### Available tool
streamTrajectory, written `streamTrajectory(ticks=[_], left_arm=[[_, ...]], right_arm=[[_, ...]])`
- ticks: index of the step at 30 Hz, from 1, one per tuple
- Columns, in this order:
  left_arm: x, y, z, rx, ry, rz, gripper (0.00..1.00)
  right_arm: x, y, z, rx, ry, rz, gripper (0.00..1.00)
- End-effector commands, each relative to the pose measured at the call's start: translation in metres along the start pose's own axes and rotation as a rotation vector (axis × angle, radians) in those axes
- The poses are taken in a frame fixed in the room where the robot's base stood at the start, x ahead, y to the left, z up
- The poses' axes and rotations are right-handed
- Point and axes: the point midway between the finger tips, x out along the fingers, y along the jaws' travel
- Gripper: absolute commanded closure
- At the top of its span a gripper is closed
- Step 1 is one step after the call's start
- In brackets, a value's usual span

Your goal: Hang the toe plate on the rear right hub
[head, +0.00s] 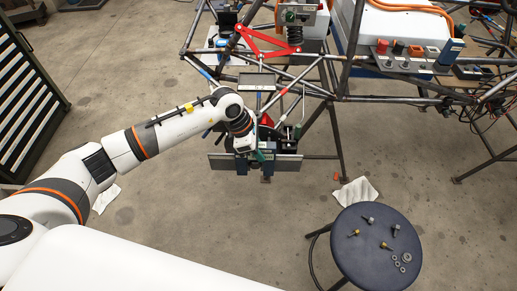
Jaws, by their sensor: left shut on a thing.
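My left gripper (256,172) is shut on the toe plate (225,163). The plate is a wide, flat grey sheet that shows on both sides of the gripper, its long side running across the picture. Gripper and plate are in front of the near corner of the tube chassis (333,125). A dark hub assembly (289,133) shows just behind and to the right of my wrist. My gripper and the plate hide part of it, so I cannot tell whether the plate touches the hub. My right gripper is out of view.
A dark round stool (375,255) with several small metal parts stands at the lower right. Red suspension arms (262,43) sit above my wrist. A white cloth (356,193) lies on the floor. A slatted dark cabinet (25,100) stands at the left. Floor below the plate is clear.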

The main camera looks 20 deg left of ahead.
Motion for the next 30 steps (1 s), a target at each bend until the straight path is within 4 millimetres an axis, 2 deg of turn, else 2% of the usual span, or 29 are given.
streamTrajectory(ticks=[1,2,6,13,17,20,30], left_arm=[[-0.001,-0.001,-0.001,0.001,0.003,-0.003,1.00],[-0.001,-0.001,-0.001,0.001,0.003,-0.003,0.71],[-0.001,-0.001,-0.001,0.001,0.002,-0.002,0.51],[0.001,0.001,0.001,-0.001,-0.002,0.002,0.51],[-0.005,0.000,0.001,0.000,-0.001,0.000,0.51],[-0.019,-0.001,0.001,0.002,0.000,-0.004,0.51],[-0.090,-0.001,0.001,0.002,0.001,-0.006,0.51]], right_arm=[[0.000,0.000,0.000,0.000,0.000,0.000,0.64],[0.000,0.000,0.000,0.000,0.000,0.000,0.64],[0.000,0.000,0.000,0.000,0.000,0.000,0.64],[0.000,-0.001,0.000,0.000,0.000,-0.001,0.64],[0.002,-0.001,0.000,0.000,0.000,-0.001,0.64],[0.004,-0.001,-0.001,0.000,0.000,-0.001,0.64],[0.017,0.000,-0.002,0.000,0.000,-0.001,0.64]])
